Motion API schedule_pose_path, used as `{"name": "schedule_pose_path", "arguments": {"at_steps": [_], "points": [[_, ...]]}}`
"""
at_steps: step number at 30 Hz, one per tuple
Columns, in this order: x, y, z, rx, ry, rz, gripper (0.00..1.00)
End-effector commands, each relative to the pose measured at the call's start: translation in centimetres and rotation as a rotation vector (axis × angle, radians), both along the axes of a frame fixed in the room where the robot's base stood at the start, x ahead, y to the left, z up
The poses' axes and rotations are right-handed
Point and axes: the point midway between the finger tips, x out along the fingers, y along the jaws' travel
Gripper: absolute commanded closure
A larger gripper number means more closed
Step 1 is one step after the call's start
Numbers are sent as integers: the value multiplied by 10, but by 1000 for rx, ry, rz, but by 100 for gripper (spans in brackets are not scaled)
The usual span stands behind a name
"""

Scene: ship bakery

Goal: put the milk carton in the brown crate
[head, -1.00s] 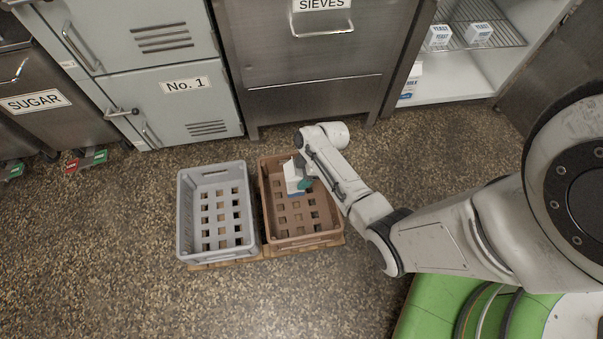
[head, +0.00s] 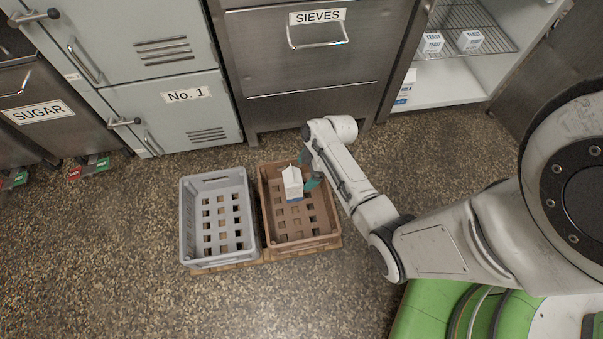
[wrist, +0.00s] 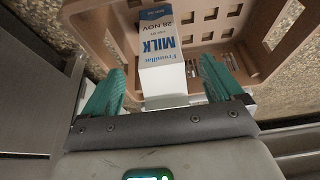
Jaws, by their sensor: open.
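The white and blue milk carton (head: 292,183) is inside the brown crate (head: 327,241), near its far end, and looks upright. In the wrist view the milk carton (wrist: 160,48) shows its "MILK" label between my teal fingers, with a gap on both sides. My gripper (wrist: 160,75) is open around it. In the head view my gripper (head: 308,171) is partly hidden behind the carton and my arm. The carton's contact with the crate floor is hard to see.
A grey crate (head: 184,226) stands empty just left of the brown one. Behind them are the "SIEVES" cabinet (head: 310,75) and the "No. 1" locker (head: 175,115). A shelf at the upper right holds yeast boxes (head: 469,40) and another milk carton (head: 405,88).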

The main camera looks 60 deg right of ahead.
Motion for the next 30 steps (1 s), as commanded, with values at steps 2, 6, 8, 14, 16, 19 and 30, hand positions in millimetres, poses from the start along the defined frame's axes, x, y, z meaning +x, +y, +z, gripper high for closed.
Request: {"name": "schedule_pose_path", "arguments": {"at_steps": [2,6,8,14,16,19,30], "points": [[-5,-4,20,0,0,-1,6],[-12,-10,40,0,0,0,6],[-14,-11,45,0,0,0,6],[-18,-7,55,3,14,-7,6],[-19,6,60,4,40,-29,6],[-25,37,72,3,107,-96,6],[-90,132,163,-90,289,-545,6]]}}
